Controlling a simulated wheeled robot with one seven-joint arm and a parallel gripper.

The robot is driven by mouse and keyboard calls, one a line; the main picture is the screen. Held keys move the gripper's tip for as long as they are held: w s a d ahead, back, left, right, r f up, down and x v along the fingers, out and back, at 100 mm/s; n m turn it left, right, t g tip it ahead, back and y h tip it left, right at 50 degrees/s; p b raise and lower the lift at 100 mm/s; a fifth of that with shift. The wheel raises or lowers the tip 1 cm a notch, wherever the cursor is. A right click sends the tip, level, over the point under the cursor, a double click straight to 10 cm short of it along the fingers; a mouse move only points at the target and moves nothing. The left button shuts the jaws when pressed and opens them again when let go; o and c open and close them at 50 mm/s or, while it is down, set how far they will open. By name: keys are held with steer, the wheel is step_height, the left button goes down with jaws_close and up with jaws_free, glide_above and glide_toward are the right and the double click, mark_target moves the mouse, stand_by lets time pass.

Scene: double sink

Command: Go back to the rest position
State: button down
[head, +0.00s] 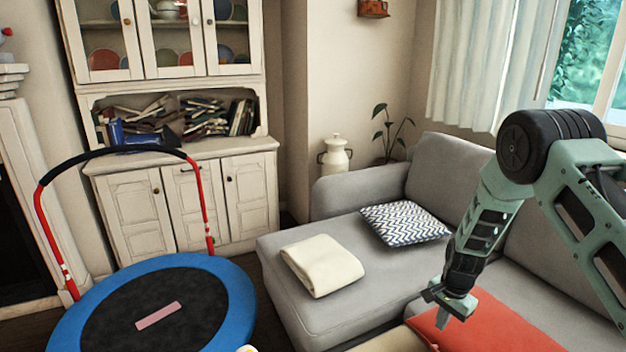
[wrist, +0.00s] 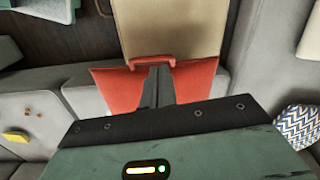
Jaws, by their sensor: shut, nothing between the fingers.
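My arm reaches down from the right side of the head view, over the grey sofa. My gripper (head: 440,316) hangs in front of the red cushion (head: 500,325). In the wrist view, its dark fingers (wrist: 157,86) are together and hold nothing. There they overlap the red cushion (wrist: 198,80), close to a thin red bar (wrist: 152,61). I cannot tell whether the fingertips touch anything.
A grey sofa (head: 345,255) carries a folded cream blanket (head: 322,265) and a zigzag cushion (head: 404,222). A blue-rimmed trampoline (head: 230,300) with a red-legged handle stands at left. A pink block (head: 158,315) lies on it. A white cabinet (head: 185,205) stands behind.

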steer(key=s+a+r+n+y+p, duration=0.1)
steer(key=s+a+r+n, duration=0.4)
steer(key=a+r, duration=0.55)
steer(key=s+a+r+n+p, duration=0.1)
steer(key=s+a+r+n, duration=0.4)
steer(key=a+r, duration=0.5)
steer(key=s+r+n, duration=0.4)
steer(key=s+r, duration=0.2)
steer(key=s, duration=0.6)
steer(key=s+a+r+n+h+p, duration=0.1)
steer(key=s+r+n, duration=0.4)
steer(key=s, duration=0.6)
steer(key=shift+s+a+r, duration=0.3)
steer(key=shift+s+r, duration=0.05)
steer(key=shift+r, duration=0.25)
